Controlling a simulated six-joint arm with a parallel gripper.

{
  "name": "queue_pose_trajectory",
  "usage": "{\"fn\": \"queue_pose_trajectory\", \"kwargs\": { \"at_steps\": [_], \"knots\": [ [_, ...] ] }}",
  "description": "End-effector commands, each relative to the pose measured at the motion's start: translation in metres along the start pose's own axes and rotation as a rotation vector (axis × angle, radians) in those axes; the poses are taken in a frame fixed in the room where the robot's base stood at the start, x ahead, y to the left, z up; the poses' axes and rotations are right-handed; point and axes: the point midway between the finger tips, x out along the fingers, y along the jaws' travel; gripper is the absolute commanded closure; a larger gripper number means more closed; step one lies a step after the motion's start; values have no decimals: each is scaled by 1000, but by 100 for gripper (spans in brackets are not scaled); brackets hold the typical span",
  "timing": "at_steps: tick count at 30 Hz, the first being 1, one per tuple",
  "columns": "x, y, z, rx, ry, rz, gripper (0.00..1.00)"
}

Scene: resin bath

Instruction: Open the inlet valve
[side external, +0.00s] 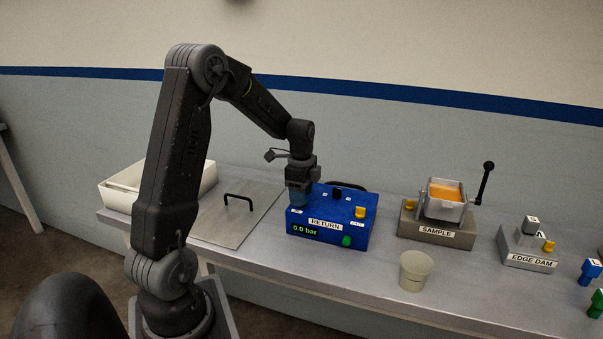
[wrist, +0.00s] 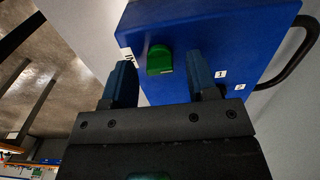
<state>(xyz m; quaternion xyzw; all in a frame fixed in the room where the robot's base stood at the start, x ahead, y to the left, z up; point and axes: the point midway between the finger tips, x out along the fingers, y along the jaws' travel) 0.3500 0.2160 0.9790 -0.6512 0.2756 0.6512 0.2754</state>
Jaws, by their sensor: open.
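The blue pump box (side external: 325,215) stands on the bench, with a RETURN label and a display reading 0.0 bar. In the wrist view, a green knob (wrist: 159,60) sits on the box's blue top (wrist: 215,35) beside a white label that seems to read IN. My gripper (side external: 298,198) points down over the left end of the box. Its blue fingers (wrist: 159,66) are open, one on each side of the green knob, with no clear contact. In the side view this knob is hidden behind my gripper.
A yellow knob (side external: 360,212), a black knob (side external: 337,193) and a green front button (side external: 347,241) are on the box. A SAMPLE stand (side external: 437,230), a cup (side external: 415,270) and an EDGE DAM block (side external: 530,250) stand right.

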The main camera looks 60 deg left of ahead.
Motion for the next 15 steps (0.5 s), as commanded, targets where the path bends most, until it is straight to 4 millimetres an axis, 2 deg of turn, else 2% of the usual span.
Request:
{"fn": "queue_pose_trajectory", "kwargs": {
  "at_steps": [9,15],
  "knots": [
    [-69,-1,0,0,1,-6,47],
    [-106,0,0,0,1,-6,47]
  ]
}}
